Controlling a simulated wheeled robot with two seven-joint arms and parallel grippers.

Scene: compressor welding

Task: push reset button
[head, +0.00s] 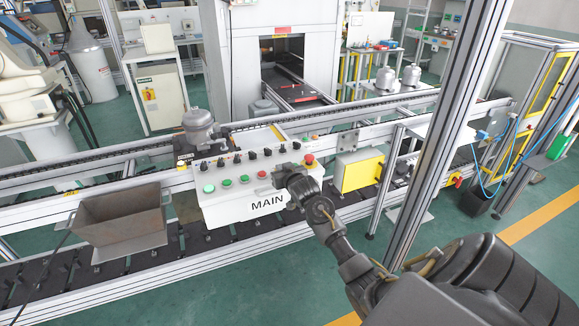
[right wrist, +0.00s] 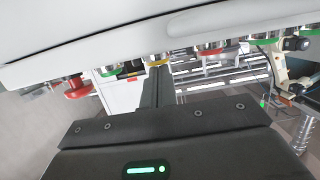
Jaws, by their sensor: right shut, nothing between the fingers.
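The white control panel marked MAIN (head: 230,206) carries a row of coloured buttons; I cannot read which is labelled reset. In the head view, several green buttons (head: 226,183) and a red button (head: 262,174) lie left of my right gripper (head: 284,174), and a red mushroom button (head: 309,159) lies to its right. My right gripper is shut and empty. In the right wrist view its fingers (right wrist: 157,72) reach to a yellow-ringed button (right wrist: 158,59), between a green button (right wrist: 110,71) and a red one (right wrist: 209,49). Whether they touch is unclear. The head view hides this yellow button behind the gripper.
Black selector knobs (head: 237,157) line the panel's upper part. A metal compressor (head: 199,128) stands behind its left end. A brown bin (head: 122,214) is at left, a yellow box (head: 358,171) at right, and an aluminium post (head: 445,120) rises near my right arm.

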